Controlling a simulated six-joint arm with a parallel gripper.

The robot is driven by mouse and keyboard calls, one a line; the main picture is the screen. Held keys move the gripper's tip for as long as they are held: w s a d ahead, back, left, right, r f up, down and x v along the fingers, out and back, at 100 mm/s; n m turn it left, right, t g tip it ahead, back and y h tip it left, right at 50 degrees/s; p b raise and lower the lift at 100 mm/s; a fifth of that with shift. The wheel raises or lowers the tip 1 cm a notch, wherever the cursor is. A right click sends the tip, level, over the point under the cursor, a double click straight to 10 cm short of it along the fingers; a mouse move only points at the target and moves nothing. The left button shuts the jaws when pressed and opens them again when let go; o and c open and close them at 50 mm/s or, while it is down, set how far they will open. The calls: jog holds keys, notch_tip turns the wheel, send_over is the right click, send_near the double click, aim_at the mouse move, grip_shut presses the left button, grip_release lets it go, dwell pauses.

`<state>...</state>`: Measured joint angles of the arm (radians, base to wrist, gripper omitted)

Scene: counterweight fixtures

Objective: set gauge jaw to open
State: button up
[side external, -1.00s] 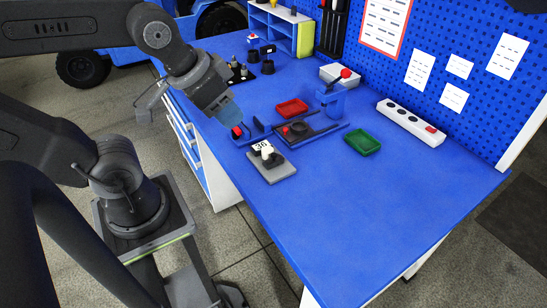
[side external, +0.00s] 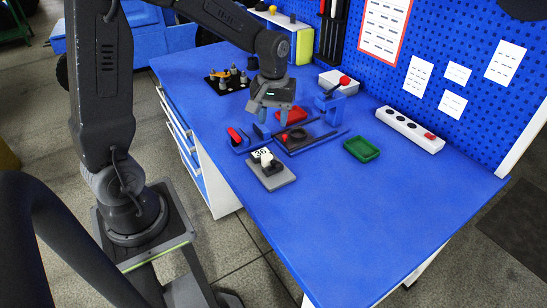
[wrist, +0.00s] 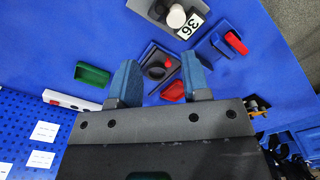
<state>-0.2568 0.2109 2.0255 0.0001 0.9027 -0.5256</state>
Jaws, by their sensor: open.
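A low blue fixture (side external: 239,146) with a red lever (side external: 235,135) stands left of centre. An upright blue plate (side external: 262,131) stands at its right. Both also show in the wrist view, as the blue fixture (wrist: 212,50) and red lever (wrist: 236,43). I cannot tell for sure which part is the gauge jaw. Beside them a dark slide holds a black round piece (side external: 298,134). My gripper (side external: 269,116) is open and empty above and behind this fixture, apart from the lever. Its two blue fingers are spread in the wrist view (wrist: 160,82).
A red tray (side external: 291,117) lies behind the slide and a green tray (side external: 361,150) to its right. A grey plate (side external: 278,181) with a weight and a "36" card is in front. A blue block (side external: 330,103) and a power strip (side external: 410,129) stand further right. The front table is clear.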

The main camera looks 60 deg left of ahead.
aim_at(274, 161)
notch_tip(274, 161, down, 14)
jog(key=shift+r, duration=0.1)
dwell(0.5)
grip_shut()
dwell(0.4)
